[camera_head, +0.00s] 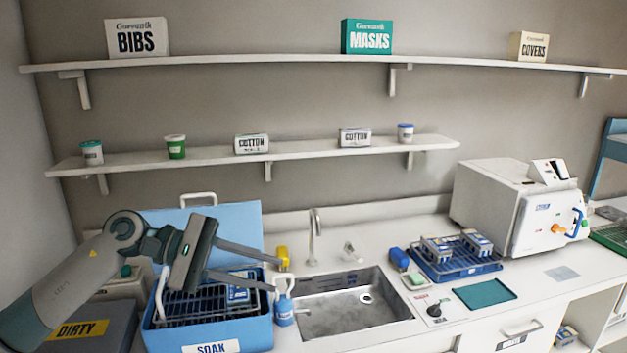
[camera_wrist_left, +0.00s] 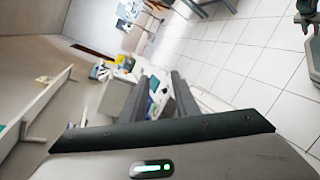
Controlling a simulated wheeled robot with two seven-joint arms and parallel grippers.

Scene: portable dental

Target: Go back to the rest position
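My left arm comes in from the left, and my left gripper (camera_head: 277,275) hangs above the right part of the blue SOAK box. Its two fingers point right and stand apart with nothing between them. In the left wrist view the fingers (camera_wrist_left: 160,84) also show spread, with only distant blurred things behind. The blue SOAK box (camera_head: 170,337) has its lid raised and a dark wire rack (camera_head: 190,308) inside; the arm and gripper hide part of it. My right gripper is not in view.
A metal sink (camera_head: 345,322) with a faucet (camera_head: 315,235) lies right of the box. A spray bottle (camera_head: 284,311) stands between them, near the lower fingertip. A DIRTY bin (camera_head: 88,325) is at left. A blue rack (camera_head: 470,264) and white sterilizer (camera_head: 510,210) stand right. Two shelves cross the wall.

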